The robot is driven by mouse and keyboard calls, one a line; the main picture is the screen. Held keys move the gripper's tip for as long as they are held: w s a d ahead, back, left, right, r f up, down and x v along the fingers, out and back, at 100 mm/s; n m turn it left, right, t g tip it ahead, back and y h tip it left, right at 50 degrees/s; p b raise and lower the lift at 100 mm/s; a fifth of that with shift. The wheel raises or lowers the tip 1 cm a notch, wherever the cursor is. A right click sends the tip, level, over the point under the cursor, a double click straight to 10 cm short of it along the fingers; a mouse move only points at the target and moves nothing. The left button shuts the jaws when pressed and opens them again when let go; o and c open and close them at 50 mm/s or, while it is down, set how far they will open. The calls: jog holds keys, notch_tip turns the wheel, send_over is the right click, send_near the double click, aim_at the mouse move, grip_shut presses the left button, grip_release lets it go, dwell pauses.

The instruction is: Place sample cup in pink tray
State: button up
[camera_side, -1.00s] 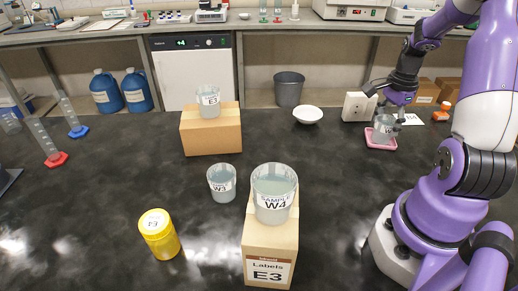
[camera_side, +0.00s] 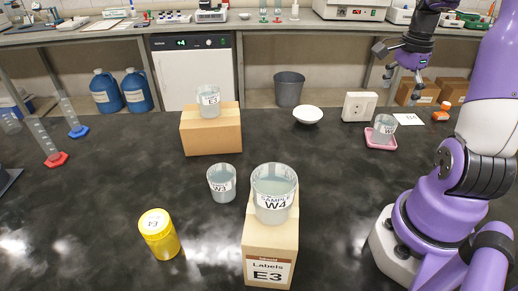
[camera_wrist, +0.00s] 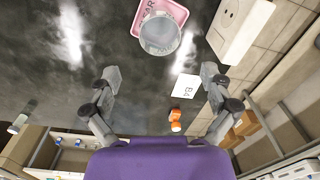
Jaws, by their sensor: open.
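A clear sample cup (camera_side: 384,127) with a white label sits upright in the pink tray (camera_side: 380,143) at the right of the bench. In the wrist view the cup (camera_wrist: 160,34) stands in the pink tray (camera_wrist: 178,9), near the top of the picture. My gripper (camera_side: 404,76) is above and a little right of the cup, apart from it. Its two fingers are spread wide in the wrist view (camera_wrist: 162,84), with nothing between them.
More cups stand on the bench: W3 (camera_side: 222,184), W4 (camera_side: 273,196) on a tall box, and E3 (camera_side: 208,100) on a cardboard box (camera_side: 211,132).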

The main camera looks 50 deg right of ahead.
jog(key=w+a+r+n+t+h, duration=0.1)
jog(key=w+a+r+n, duration=0.2)
jog(key=a+n, duration=0.3)
jog(key=w+a+r+n+t, duration=0.1)
jog(key=w+a+r+n, duration=0.25)
jog(key=a, duration=0.35)
jog(key=s+a+f+n+t+y, duration=0.1)
jog(key=s+a+n+t, duration=0.1)
jog(key=a+n, duration=1.2)
jog(key=shift+s+f+t, duration=0.3)
jog(key=shift+s+t, duration=0.1)
jog(key=shift+t, duration=0.2)
